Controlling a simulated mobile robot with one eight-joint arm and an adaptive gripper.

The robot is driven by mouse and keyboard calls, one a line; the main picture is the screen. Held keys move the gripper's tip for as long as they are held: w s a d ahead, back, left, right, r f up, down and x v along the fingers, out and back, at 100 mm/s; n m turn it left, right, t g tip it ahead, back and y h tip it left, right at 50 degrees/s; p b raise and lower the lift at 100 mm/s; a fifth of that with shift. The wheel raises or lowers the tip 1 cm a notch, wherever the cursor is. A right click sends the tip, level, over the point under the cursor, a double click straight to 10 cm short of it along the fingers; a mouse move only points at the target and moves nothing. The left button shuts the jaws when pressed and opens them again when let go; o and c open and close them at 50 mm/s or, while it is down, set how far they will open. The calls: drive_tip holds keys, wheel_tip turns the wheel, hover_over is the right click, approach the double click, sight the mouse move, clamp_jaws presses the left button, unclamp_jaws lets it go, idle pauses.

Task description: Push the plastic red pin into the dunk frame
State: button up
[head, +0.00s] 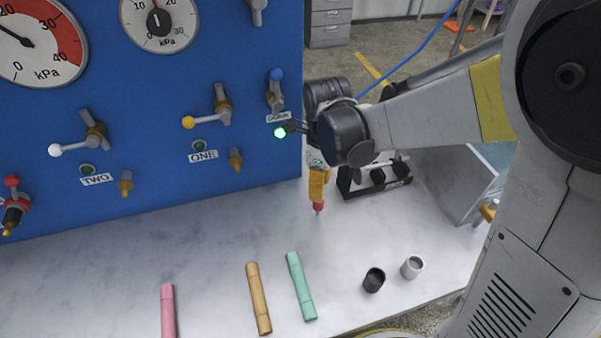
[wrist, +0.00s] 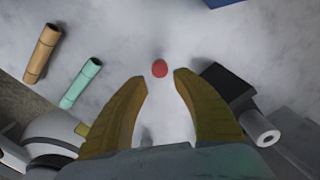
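My gripper (head: 317,195) has yellow fingers pointing down over the bench, right of the blue panel. In the wrist view its fingertips (wrist: 159,76) are apart, with nothing gripped between them. The red pin (head: 318,209) shows just below the fingertips in the head view. In the wrist view the red pin (wrist: 159,68) is a small round red shape between and slightly beyond the fingertips, apart from both. Its lower part is hidden. A black frame (head: 348,186) with dark round parts stands right of my gripper, partly hidden by my arm. I cannot tell for certain that it is the dunk frame.
A pink tube (head: 168,312), a tan tube (head: 258,298) and a mint tube (head: 301,286) lie at the front. A black cup (head: 374,280) and a grey cup (head: 412,267) stand to the right. The blue panel (head: 150,150) with valves and a lit green lamp (head: 280,132) rises behind.

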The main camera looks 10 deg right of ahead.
drive_tip(key=shift+a+f, duration=0.15)
drive_tip(key=shift+f, duration=0.45)
drive_tip(key=b, duration=0.2)
hover_over(317, 215)
drive_tip(key=f, duration=0.4)
drive_tip(key=shift+w, duration=0.3)
wheel_tip(317, 215, down, 6)
drive_tip(key=b, duration=0.2)
drive_tip(key=shift+b, duration=0.4)
drive_tip(key=shift+r, duration=0.1)
clamp_jaws()
